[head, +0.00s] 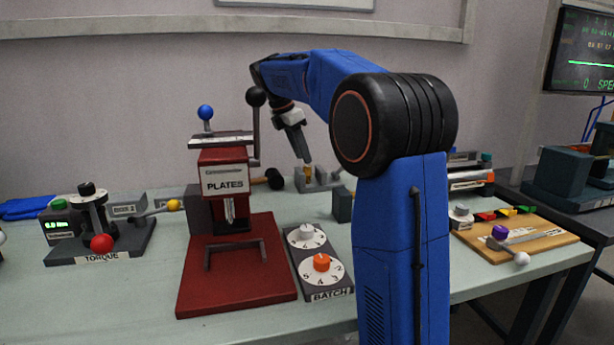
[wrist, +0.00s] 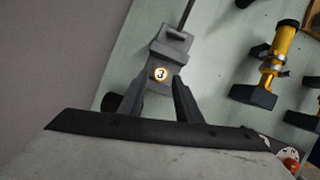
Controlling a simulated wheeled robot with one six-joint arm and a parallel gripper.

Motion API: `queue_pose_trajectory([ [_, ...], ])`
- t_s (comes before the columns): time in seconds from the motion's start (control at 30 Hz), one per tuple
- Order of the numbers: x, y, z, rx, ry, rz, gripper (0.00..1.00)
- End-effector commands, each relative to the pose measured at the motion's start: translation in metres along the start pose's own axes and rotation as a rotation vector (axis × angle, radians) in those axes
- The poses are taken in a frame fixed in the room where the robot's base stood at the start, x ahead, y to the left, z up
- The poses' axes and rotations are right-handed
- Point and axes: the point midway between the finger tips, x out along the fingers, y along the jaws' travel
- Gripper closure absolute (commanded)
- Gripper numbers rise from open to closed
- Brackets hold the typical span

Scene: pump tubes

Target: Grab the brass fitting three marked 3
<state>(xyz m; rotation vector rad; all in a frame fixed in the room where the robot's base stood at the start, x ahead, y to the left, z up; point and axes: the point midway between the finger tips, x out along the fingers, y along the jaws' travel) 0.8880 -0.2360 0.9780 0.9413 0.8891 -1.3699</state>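A round white face marked 3 with a brass-coloured rim (wrist: 161,74) shows in the wrist view, which looks like the brass fitting seen end-on. It sits in a grey holder (wrist: 168,47). In the head view a small brass piece (head: 308,172) stands upright in a grey holder at the back of the bench. My gripper (head: 304,157) points down just above it. In the wrist view my gripper's fingers (wrist: 159,82) are apart, one on each side of the marked face. I cannot tell whether they touch it. The fitting's lower body is hidden.
In the wrist view a yellow cylinder (wrist: 279,48) in a dark stand lies to the right. In the head view a red plates press (head: 224,180) stands left of my gripper, and the batch dial box (head: 318,262) sits in front. A dark block (head: 342,204) is nearby.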

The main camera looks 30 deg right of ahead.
Motion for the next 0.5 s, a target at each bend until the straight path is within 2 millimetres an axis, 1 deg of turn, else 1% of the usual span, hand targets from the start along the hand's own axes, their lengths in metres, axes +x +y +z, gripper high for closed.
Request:
queue_pose_trajectory([
  [0.17, 0.009, 0.0, 0.0, 0.001, 0.0, 0.001, 0.69],
  [0.5, 0.051, -0.003, 0.0, 0.0, 0.0, -0.001, 0.69],
])
